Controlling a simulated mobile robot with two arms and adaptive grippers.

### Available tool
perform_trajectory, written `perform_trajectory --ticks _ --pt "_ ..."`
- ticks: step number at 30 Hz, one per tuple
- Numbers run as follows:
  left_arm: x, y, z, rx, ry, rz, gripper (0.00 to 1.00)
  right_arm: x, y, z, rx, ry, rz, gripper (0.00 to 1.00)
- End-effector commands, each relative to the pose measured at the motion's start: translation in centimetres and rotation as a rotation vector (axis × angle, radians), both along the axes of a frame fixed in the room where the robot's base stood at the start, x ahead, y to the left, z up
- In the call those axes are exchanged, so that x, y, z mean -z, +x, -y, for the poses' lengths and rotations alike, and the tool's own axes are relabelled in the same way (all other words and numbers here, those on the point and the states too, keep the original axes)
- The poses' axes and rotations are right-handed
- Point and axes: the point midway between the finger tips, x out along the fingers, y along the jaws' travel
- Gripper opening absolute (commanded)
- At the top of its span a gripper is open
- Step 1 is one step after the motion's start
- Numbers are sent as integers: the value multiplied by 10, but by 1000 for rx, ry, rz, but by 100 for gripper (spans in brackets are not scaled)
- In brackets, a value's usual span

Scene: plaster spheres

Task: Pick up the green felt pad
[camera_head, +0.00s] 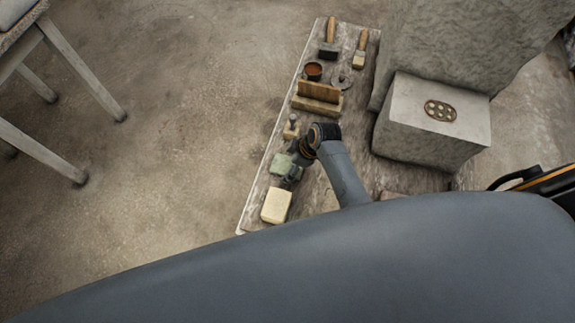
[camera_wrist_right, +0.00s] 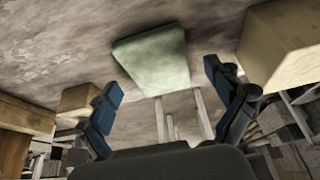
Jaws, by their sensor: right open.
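The green felt pad (camera_head: 281,164) lies on the plank surface (camera_head: 253,207), between a cream block and a small wooden-handled tool. My right gripper (camera_head: 290,173) is just beside the pad, at its lower right in the head view, and partly hides it. In the right wrist view the pad (camera_wrist_right: 153,60) shows ahead, centred between the two spread fingers of my right gripper (camera_wrist_right: 158,85). The gripper is open with nothing between its fingers. The pad appears apart from the fingertips. My left gripper is not in view.
The cream block (camera_head: 276,205) sits close to the gripper. The small tool (camera_head: 291,127), a wooden holder (camera_head: 318,98), a brown pot (camera_head: 313,71) and two brushes (camera_head: 329,40) stand farther up the plank. A stone block (camera_head: 433,125) rises at right.

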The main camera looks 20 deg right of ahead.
Motion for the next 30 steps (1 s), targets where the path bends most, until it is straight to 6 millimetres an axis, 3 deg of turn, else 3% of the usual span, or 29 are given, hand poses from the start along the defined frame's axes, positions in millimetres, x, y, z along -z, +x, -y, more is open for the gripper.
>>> perform_trajectory --ticks 7,15,25,30 --pt "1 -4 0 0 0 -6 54 2 1 0 0 -1 1 92" --pt "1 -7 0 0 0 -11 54 2 0 0 0 -1 0 44" --pt "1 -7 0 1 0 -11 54 1 0 0 0 -1 0 44" --pt "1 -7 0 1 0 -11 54 -9 1 1 0 -3 2 44"
